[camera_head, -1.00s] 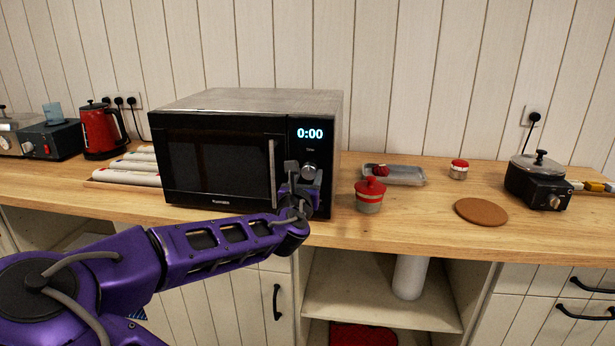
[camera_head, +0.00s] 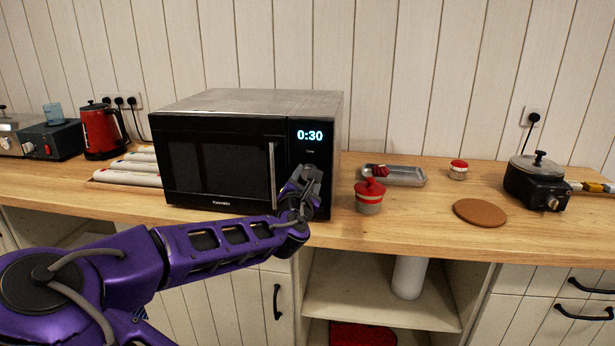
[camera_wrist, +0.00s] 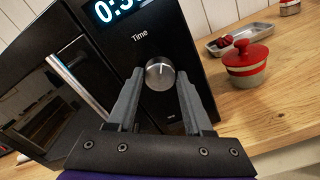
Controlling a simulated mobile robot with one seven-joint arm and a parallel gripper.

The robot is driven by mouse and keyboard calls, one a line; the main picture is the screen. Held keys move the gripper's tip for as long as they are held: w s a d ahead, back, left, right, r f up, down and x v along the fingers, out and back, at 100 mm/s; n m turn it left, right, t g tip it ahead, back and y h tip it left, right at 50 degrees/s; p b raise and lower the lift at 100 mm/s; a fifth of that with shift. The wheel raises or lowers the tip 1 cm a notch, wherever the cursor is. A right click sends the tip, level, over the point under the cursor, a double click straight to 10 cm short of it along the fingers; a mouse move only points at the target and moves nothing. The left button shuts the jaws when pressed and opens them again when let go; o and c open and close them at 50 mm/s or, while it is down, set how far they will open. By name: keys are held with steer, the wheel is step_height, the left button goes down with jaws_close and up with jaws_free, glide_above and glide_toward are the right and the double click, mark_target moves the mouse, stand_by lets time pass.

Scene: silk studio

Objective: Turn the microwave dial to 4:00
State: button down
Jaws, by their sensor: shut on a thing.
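The black microwave (camera_head: 215,165) stands on the wooden counter, and its display (camera_head: 310,135) reads 0:30. Its round silver dial (camera_wrist: 160,74) sits below the word "Time" in the wrist view, with a pale mark near its top. My gripper (camera_head: 312,172) is at the microwave's control panel and hides the dial in the head view. In the wrist view my gripper (camera_wrist: 160,82) has one grey finger on each side of the dial, shut on it. The microwave's vertical door handle (camera_head: 272,175) is just left of the gripper.
A red-lidded pot (camera_head: 369,196) stands close to the right of the microwave, with a metal tray (camera_head: 405,177) behind it. A brown round mat (camera_head: 480,212) lies further right. White rolls (camera_head: 130,170) lie left of the microwave.

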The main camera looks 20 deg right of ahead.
steer(key=n+b, duration=0.2)
steer(key=n, duration=2.8)
steer(key=shift+r+n, duration=0.15)
steer(key=shift+n, duration=0.25)
stand_by(0.6)
stand_by(0.3)
steer(key=shift+c, duration=1.5)
jaws_free()
steer(key=shift+s+f, duration=0.1)
steer(key=shift+f, duration=0.1)
